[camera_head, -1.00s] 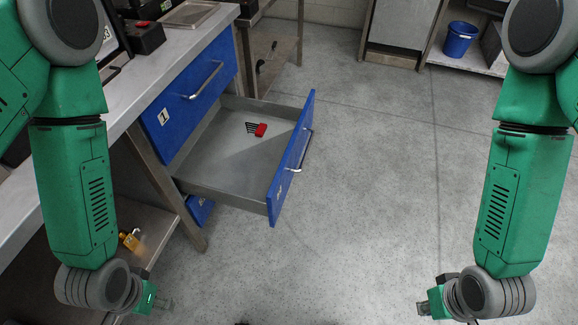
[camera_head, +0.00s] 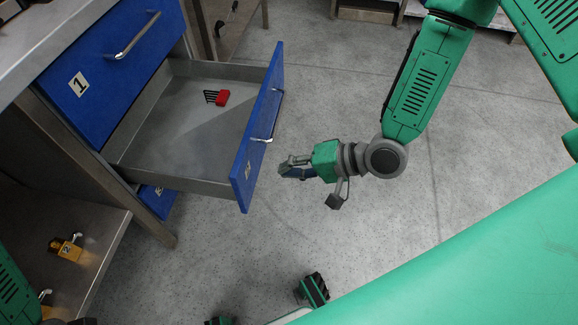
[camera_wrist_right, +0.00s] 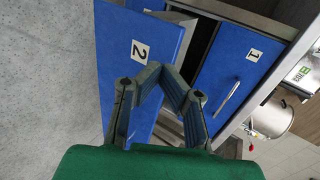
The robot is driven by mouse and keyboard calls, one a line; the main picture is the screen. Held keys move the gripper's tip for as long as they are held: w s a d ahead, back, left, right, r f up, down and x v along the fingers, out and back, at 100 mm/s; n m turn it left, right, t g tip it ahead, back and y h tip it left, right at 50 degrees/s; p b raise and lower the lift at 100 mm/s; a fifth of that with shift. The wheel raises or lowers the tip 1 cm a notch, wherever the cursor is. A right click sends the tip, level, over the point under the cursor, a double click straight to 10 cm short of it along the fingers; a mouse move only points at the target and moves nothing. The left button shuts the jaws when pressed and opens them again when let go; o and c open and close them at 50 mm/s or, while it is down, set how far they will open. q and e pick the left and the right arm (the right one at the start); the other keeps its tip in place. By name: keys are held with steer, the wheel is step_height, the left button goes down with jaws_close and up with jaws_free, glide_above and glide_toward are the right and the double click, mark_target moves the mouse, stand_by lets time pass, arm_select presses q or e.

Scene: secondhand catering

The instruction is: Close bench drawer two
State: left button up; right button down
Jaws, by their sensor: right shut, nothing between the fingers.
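Bench drawer two (camera_head: 150,172) is pulled well out of the bench in the head view. Its blue front (camera_head: 262,125) carries a label 2 and a metal bar handle on the outer face. The blue front also shows in the right wrist view (camera_wrist_right: 115,55), with its label beyond the fingers. My right gripper (camera_head: 284,168) is shut and empty, just right of the drawer front near its close end. A small gap shows between them in the head view. My left gripper is out of view; only a piece of that arm shows at the lower left.
A red-handled tool (camera_head: 222,97) lies inside the open drawer. Drawer one (camera_head: 110,65), above, is shut. A yellow object (camera_head: 66,248) stands on the lower shelf (camera_head: 85,215). The floor (camera_head: 330,90) right of the drawer is mostly clear.

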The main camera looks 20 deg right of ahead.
mark_target(240, 172)
steer(key=b+x, duration=0.1)
steer(key=x, duration=0.3)
steer(key=b+x, duration=0.1)
steer(key=x, duration=0.3)
steer(key=shift+w+r, duration=0.2)
steer(key=shift+w+a, duration=0.4)
steer(key=shift+a, duration=0.1)
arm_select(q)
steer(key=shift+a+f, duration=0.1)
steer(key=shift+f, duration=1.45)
arm_select(e)
steer(key=shift+w+a+r, duration=0.1)
steer(key=shift+a+r, duration=0.05)
steer(key=shift+a, duration=0.3)
